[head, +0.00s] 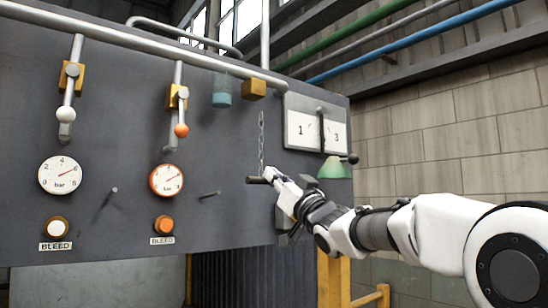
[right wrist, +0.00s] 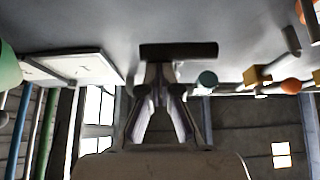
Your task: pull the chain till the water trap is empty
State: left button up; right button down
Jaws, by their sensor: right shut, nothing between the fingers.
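The water trap is a small teal see-through cup (head: 222,90) under the pipe on the dark panel; its lower part is darker teal. It also shows in the right wrist view (right wrist: 207,79). The chain (head: 261,140) hangs straight down to the right of the trap. A dark bar handle (head: 257,181) is at its lower end and shows close up in the right wrist view (right wrist: 178,50). My right gripper (head: 271,174) is shut and empty, its fingertips right at the handle; I cannot tell whether they touch it. My left gripper is out of view.
The panel carries two levers with a white knob (head: 65,114) and an orange knob (head: 181,130), two gauges (head: 60,175) and bleed buttons (head: 163,225). A 1–3 selector plate (head: 301,124) and a green dome (head: 333,169) are right of the chain. A yellow rail (head: 333,280) stands below.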

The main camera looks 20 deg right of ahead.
jog(key=shift+w+f, duration=0.1)
dwell(0.7)
